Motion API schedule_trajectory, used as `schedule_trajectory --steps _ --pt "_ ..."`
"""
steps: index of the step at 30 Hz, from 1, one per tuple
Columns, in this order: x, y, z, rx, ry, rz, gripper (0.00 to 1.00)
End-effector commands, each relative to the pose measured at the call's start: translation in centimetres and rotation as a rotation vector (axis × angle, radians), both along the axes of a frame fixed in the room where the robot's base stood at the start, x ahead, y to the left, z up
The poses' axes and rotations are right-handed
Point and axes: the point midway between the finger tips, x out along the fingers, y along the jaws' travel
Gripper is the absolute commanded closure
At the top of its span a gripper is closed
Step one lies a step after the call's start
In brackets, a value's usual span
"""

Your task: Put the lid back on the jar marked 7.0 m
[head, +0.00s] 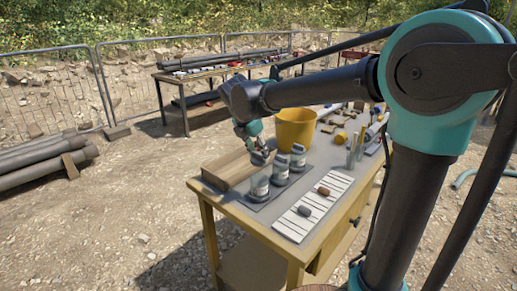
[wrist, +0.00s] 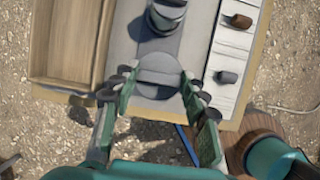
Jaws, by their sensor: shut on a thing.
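My gripper (wrist: 158,77) is shut on a round grey lid (wrist: 160,68), which lies flat between its fingertips in the wrist view. In the head view my gripper (head: 257,154) is right above the nearest glass jar (head: 259,188), at the front of a row on a dark mat (head: 285,187). The lid hides the mouth of this jar from above, so I cannot tell whether lid and rim touch. Two more jars, a middle one (head: 280,173) and a far one (head: 298,160), stand behind it with grey tops. The jar labels are too small to read.
A wooden tray (head: 226,172) lies left of the jars. A white striped board (head: 300,228) with a grey lump (head: 304,211) and a brown lump (head: 323,191) lies right. A yellow bucket (head: 295,128) stands behind. The table's front edge is close to the nearest jar.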

Motion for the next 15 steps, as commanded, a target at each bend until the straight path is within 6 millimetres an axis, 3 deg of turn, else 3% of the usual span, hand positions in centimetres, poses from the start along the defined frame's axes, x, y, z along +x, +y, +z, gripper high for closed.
schedule_trajectory --steps 15 --pt "0.0 0.0 -4.3 0.0 0.0 0.0 0.76"
